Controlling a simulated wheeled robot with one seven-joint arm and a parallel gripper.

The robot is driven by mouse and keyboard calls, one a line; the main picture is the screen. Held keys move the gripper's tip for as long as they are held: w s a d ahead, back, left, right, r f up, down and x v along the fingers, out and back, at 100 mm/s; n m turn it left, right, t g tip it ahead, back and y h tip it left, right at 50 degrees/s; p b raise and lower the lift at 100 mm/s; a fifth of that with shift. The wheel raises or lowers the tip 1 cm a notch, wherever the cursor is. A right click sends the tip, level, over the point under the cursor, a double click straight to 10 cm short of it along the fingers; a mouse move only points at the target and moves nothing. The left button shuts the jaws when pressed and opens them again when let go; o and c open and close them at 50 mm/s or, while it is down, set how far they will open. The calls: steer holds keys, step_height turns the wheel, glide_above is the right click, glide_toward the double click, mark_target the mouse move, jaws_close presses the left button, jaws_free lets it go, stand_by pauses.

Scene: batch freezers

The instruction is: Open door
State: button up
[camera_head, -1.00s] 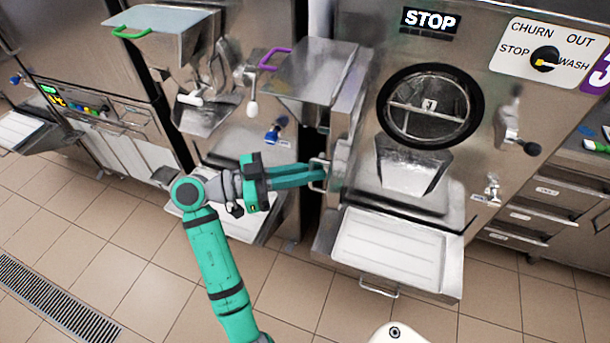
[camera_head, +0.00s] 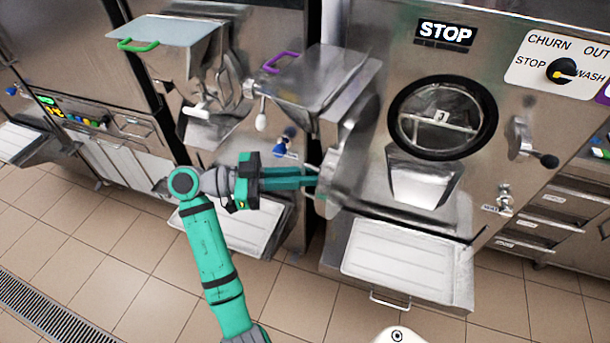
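The door (camera_head: 350,160) belongs to the batch freezer (camera_head: 520,95) at the right. It is a steel plate that stands swung out to the left of the round opening (camera_head: 442,117), seen nearly edge-on. A steel hopper (camera_head: 312,80) with a purple handle (camera_head: 280,62) sits at its upper left. My gripper (camera_head: 314,178) reaches from the left to the door's outer edge, where a small grey handle (camera_head: 322,195) shows. Its two teal fingers lie close together at this handle. Their tips overlap it in the picture, so I cannot tell whether they grip it.
A neighbouring freezer with a hopper and green handle (camera_head: 138,45) stands close on the left. White trays (camera_head: 400,258) jut out below the machines. A lever (camera_head: 535,150) sticks out at the right. The tiled floor (camera_head: 130,270) in front is free.

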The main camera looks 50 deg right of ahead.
steer(key=shift+o, duration=0.7)
steer(key=shift+d+f, duration=0.1)
steer(key=shift+d, duration=0.1)
steer(key=shift+a, duration=0.15)
steer(key=v, duration=1.1)
